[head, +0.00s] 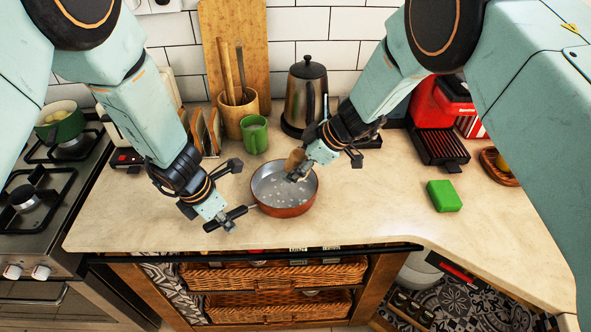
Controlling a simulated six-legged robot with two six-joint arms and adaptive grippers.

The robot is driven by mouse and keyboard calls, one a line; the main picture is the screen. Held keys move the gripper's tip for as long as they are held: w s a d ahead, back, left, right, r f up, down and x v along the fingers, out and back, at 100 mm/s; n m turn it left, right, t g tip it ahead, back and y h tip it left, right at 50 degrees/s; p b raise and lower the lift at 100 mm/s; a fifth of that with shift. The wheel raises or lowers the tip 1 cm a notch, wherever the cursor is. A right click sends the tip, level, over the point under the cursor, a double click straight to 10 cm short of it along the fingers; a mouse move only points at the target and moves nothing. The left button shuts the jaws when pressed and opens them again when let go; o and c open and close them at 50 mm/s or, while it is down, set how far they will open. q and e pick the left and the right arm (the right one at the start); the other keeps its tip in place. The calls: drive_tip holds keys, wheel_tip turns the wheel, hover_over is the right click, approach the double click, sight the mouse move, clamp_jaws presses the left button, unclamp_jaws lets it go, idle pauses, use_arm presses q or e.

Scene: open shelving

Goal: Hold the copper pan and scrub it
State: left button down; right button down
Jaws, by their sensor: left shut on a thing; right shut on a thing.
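The copper pan (283,211) sits on the counter near its front edge, with a grey inside and a dark handle (212,226) pointing left and forward. My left gripper (228,222) is shut on the pan's handle. My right gripper (303,172) is over the pan's back right rim, shut on a brown, wooden-looking scrubber (295,158). The scrubber's lower end is hidden by the gripper, so I cannot tell whether it touches the pan's inside. Small pale spots show inside the pan.
A green sponge (444,196) lies on the counter to the right. A green mug (255,139), a wooden utensil holder (236,118) and a steel kettle (298,100) stand behind the pan. A stove (15,240) is at the left.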

use_arm(q)
drive_tip(key=shift+s, duration=0.1)
idle(0.3)
drive_tip(key=c, duration=1.1)
unclamp_jaws()
drive_tip(key=shift+c, duration=0.2)
drive_tip(key=v, duration=1.1)
drive_tip(key=shift+r, duration=0.4)
drive_tip(key=shift+s+a, duration=0.1)
drive_tip(key=shift+s, duration=0.1)
